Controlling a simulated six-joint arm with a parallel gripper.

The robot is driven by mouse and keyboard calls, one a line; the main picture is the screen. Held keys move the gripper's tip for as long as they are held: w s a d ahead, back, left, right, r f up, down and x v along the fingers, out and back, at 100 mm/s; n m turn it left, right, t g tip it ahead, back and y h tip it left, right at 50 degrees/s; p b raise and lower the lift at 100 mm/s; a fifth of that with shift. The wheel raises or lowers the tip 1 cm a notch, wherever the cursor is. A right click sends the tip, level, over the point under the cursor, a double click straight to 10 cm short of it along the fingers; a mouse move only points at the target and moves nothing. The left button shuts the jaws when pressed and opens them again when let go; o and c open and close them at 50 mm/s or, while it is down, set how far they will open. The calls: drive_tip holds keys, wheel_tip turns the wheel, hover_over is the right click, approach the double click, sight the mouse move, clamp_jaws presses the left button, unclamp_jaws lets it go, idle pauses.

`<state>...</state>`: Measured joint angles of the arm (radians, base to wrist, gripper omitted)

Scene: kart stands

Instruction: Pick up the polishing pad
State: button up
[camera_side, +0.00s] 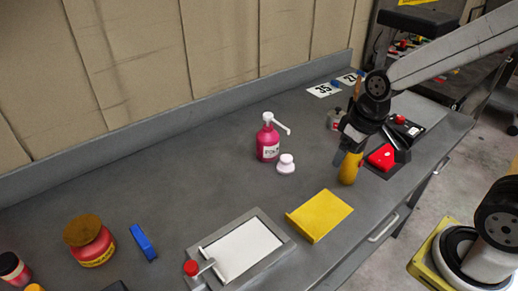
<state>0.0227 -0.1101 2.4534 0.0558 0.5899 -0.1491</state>
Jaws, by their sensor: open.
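I cannot tell for certain which thing is the polishing pad. A small red piece (381,158) lies on a dark mat at the right of the bench, close below my gripper (369,153). A small blue block (143,242) lies at the left. My gripper is open and low over the right part of the bench, pointing down. A yellow upright object (349,169) stands by its left finger; I cannot tell whether they touch. The fingers partly hide what is behind them.
A pink pump bottle (268,144) stands mid-bench. A red jar with a brown top (90,242) stands left. Number cards (324,90) lie at the back. The left-centre bench is clear.

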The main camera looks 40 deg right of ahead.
drive_tip(key=w+d+n+y, duration=0.25)
drive_tip(key=w+n, duration=0.35)
drive_tip(key=w, duration=0.4)
drive_tip(key=n+y, duration=0.4)
drive_tip(key=n, duration=0.2)
hover_over(288, 157)
drive_tip(key=d, duration=0.3)
wheel_tip(288, 157, down, 10)
drive_tip(key=shift+s+a+f+n+h, duration=0.15)
drive_tip(key=shift+s+f+n+h, duration=0.2)
drive_tip(key=shift+f, duration=0.3)
drive_tip(key=shift+x, duration=1.3)
drive_tip(key=shift+x, duration=2.55)
drive_tip(key=shift+s+a, duration=0.1)
drive_tip(key=shift+a, duration=0.05)
